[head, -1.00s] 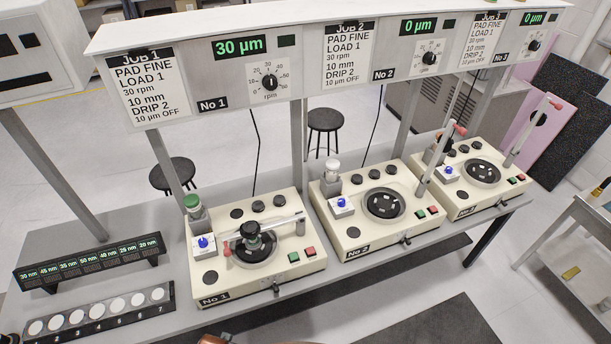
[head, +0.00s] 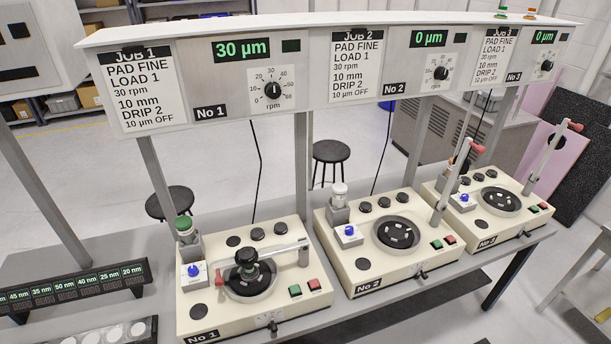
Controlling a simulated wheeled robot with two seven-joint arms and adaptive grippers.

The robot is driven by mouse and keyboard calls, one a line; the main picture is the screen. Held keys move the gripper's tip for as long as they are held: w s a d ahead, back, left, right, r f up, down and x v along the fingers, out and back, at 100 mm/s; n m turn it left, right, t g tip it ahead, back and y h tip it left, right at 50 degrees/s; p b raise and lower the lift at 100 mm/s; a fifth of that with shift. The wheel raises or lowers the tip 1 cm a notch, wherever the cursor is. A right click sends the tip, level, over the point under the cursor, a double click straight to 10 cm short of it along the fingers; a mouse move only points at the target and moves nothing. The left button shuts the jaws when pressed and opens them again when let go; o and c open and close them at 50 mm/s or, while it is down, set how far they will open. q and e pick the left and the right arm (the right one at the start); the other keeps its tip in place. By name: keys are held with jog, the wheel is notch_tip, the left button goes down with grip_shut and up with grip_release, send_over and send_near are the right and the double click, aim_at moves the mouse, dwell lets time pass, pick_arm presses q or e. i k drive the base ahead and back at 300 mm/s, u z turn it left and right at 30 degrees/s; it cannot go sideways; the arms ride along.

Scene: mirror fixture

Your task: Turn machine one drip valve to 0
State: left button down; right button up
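Machine No 1 (head: 252,318) is a cream box on the bench, nearest on the left. A small blue knob (head: 194,271) on a white plate sits at its left rear and appears to be the drip valve; its setting is too small to read. A green-capped bottle (head: 184,226) stands behind it. A dark weighted head sits on the round black plate (head: 250,281), with a grey arm (head: 283,250) reaching across from the right. The Job 1 card (head: 144,90) above reads "DRIP 2", and the display (head: 241,50) reads 30 µm. Neither gripper is in view.
Machines No 2 (head: 375,277) and No 3 (head: 482,226) stand to the right with raised arms. An overhead panel (head: 310,75) spans above on posts. A digital rack (head: 75,286) and white discs (head: 113,334) lie at the left front. Stools stand behind the bench.

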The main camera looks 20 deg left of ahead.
aim_at(193, 270)
jog(key=u, duration=2.3)
